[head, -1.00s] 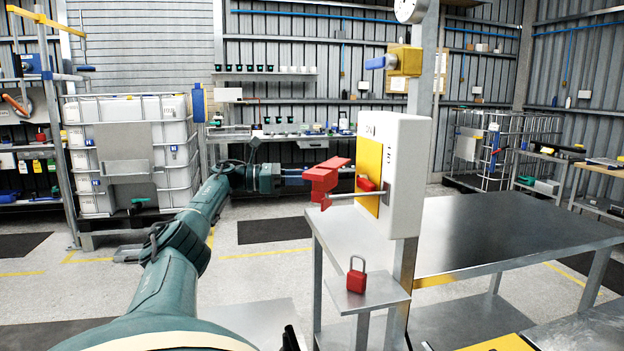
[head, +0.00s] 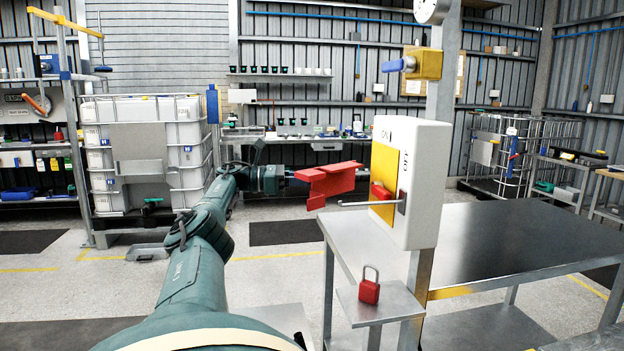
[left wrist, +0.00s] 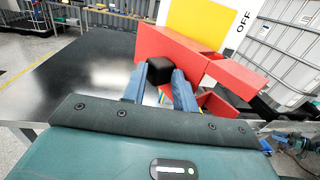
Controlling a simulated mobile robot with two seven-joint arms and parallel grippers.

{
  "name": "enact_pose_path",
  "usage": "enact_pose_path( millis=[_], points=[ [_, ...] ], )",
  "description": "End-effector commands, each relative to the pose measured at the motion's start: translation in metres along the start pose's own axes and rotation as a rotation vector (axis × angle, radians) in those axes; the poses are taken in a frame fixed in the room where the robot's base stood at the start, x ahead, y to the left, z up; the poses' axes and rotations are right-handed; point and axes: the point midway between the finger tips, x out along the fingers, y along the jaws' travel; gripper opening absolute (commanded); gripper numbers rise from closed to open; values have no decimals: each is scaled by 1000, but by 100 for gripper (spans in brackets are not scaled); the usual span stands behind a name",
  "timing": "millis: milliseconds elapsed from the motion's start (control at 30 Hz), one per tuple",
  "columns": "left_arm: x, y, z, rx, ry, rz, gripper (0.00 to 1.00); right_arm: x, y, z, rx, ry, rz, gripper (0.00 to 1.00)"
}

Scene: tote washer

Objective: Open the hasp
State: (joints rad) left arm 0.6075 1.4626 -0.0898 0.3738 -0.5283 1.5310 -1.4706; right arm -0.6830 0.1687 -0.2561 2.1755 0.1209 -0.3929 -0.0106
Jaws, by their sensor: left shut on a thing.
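The red hasp (head: 334,180) is in the head view, left of the white switch box. My left gripper (head: 297,175) is shut on it from the left and holds it clear of the tables. In the left wrist view, the blue fingers of my left gripper (left wrist: 160,84) close on a black block at the red hasp (left wrist: 172,50). Its red arms reach to both sides at an angle, with another red part lower right. I cannot tell whether its jaws are fully apart. My right gripper is not in view.
The white switch box (head: 425,190) has a yellow plate, a red part (head: 381,191) and a thin metal rod pointing left near the hasp. A red padlock (head: 369,288) stands on a small shelf below. A blue-handled valve (head: 402,64) is above. A metal table (head: 520,238) lies right.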

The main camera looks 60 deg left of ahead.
Motion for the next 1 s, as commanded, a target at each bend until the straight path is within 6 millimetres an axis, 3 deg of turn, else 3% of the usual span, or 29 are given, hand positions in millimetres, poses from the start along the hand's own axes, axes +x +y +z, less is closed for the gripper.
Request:
enact_pose_path(
  millis=[33, 567, 600, 700, 1000],
  points=[
    [8, -1, 3, 0, -23, -9, 0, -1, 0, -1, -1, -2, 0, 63],
    [1, 0, 1, 0, -19, -3, 0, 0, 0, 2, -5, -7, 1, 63],
    [1, 0, 1, 0, -19, -3, 28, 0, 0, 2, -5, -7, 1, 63],
    [1, 0, 1, 0, -19, -3, 35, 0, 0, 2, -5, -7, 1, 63],
    [0, 0, 5, 1, -20, -2, 35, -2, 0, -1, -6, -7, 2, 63]
  ],
)
